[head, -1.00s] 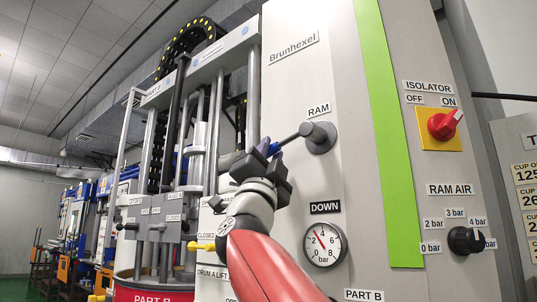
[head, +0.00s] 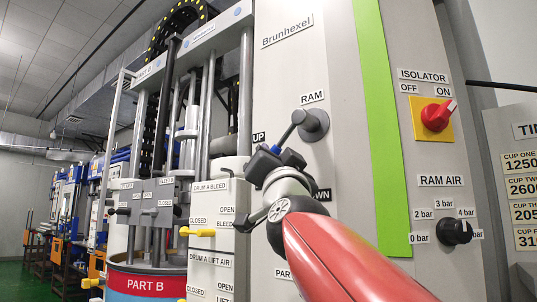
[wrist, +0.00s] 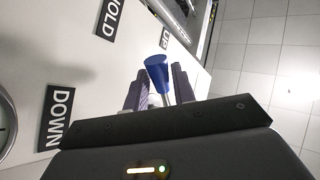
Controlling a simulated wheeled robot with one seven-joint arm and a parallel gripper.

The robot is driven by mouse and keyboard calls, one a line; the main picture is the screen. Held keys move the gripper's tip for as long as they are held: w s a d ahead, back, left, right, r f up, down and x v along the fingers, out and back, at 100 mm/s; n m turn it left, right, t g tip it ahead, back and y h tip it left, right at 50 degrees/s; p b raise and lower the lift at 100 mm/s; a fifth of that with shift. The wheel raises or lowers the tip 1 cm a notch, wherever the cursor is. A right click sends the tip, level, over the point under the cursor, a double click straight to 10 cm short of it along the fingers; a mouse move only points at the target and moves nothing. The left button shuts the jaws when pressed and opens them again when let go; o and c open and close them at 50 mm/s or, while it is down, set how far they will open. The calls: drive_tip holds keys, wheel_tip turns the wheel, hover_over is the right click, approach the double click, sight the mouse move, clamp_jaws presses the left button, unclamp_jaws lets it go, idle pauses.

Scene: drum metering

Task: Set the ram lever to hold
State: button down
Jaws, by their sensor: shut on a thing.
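The ram lever (head: 294,133) has a grey round hub on the cabinet face under the RAM label (head: 312,97). Its arm slants down and left from the hub. My gripper (head: 275,156) is shut on the lever's handle end. In the wrist view the blue handle (wrist: 157,68) sits between my two fingers. The UP label (head: 259,137) shows left of the lever, and the DOWN label (head: 322,194) is partly covered by my gripper. The HOLD label (wrist: 110,18) shows in the wrist view but is hidden in the head view.
Right of the lever are the red isolator switch (head: 438,115) and the black ram air knob (head: 454,232). Yellow-handled valves (head: 198,232) and the Part B drum (head: 150,284) stand to the left. My arm covers the pressure gauge in the head view.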

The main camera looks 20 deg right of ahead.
idle(0.3)
drive_tip(key=c, duration=1.2)
unclamp_jaws()
drive_tip(key=shift+o, duration=0.2)
drive_tip(key=b+v, duration=0.2)
drive_tip(key=v, duration=0.5)
drive_tip(key=shift+s+f, duration=0.25)
drive_tip(key=shift+s, duration=0.05)
